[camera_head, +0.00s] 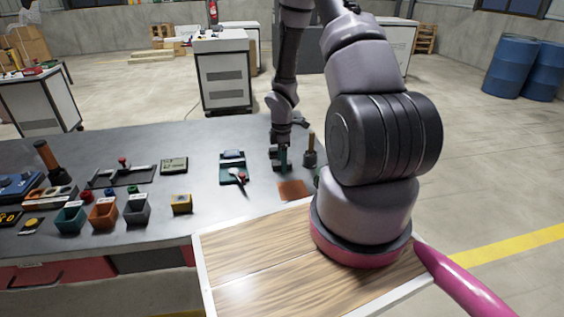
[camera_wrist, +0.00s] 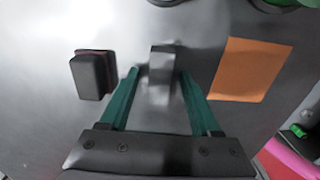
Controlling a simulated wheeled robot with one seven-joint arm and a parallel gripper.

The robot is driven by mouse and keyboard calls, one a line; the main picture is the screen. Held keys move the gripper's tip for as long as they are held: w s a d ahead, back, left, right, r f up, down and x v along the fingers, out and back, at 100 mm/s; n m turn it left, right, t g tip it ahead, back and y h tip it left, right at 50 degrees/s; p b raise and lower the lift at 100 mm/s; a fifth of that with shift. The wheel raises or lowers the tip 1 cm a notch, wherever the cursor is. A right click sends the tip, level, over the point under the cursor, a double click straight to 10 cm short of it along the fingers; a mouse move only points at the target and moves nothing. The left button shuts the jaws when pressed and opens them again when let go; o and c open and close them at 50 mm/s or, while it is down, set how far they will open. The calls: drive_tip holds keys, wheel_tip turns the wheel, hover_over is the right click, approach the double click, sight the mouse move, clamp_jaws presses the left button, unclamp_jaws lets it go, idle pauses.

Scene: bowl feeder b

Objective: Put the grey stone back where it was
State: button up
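A small grey block (camera_wrist: 160,72), which looks like the grey stone, stands on the table in the wrist view. It is blurred. My gripper (camera_wrist: 160,76) has its two green fingers on either side of the block, with narrow gaps showing, so the fingers look open around it rather than closed on it. In the head view my gripper (camera_head: 280,155) is low over the table behind the orange-brown square (camera_head: 293,190); I cannot make out the stone there. The orange square (camera_wrist: 250,70) lies flat and bare to the right of the fingers in the wrist view.
A dark block with a reddish edge (camera_wrist: 92,75) stands just left of the fingers. A pestle-like tool (camera_head: 310,152) stands close right of my gripper. A blue-and-black device (camera_head: 233,172) lies to its left. Several small bins (camera_head: 104,212) stand farther left.

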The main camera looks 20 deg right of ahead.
drive_tip(key=s+a+r+m+t+h, duration=0.15)
drive_tip(key=r+m, duration=0.35)
drive_tip(key=r, duration=1.1)
drive_tip(key=s+r+m+t, duration=0.1)
drive_tip(key=s+r+m, duration=0.25)
drive_tip(key=r, duration=1.35)
drive_tip(key=s+a+r+m+t+y, duration=0.1)
drive_tip(key=s+a+r+m+t, duration=0.1)
drive_tip(key=s+r+m, duration=0.3)
drive_tip(key=s+a+r+m+t+y, duration=0.2)
drive_tip(key=s+a+r+m, duration=0.2)
drive_tip(key=s+r, duration=0.5)
drive_tip(key=shift+s+a+r+m+t, duration=0.15)
drive_tip(key=shift+s+r+m+t, duration=0.2)
drive_tip(key=shift+m, duration=0.9)
drive_tip(key=shift+f+y, duration=0.1)
drive_tip(key=shift+y, duration=0.15)
